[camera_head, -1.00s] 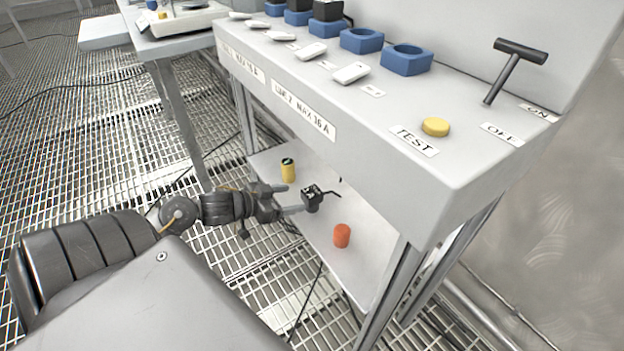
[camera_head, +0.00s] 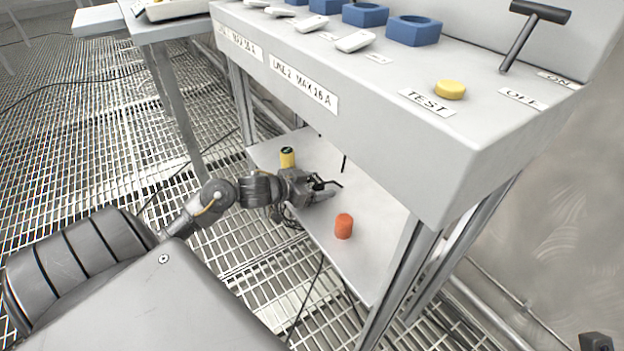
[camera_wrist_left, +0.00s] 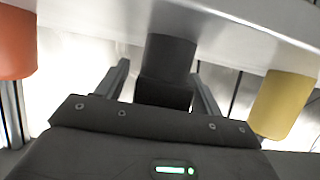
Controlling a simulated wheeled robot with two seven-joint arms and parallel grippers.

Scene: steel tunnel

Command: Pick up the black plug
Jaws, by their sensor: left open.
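The black plug (camera_wrist_left: 170,65) stands between the two fingers of my left gripper (camera_wrist_left: 159,70) in the left wrist view, with gaps on both sides. In the head view my left gripper (camera_head: 326,190) is over the white lower shelf (camera_head: 362,262) and hides most of the plug. Only dark bits of the plug show around the fingers. The left gripper is open and holds nothing. My right gripper does not show.
An orange cylinder (camera_head: 344,226) stands nearer on the shelf, and a yellow one (camera_head: 287,158) stands farther back. They flank the plug in the left wrist view. The panel with the TEST button (camera_head: 450,89) overhangs the shelf. A metal leg (camera_head: 398,285) stands at the front right.

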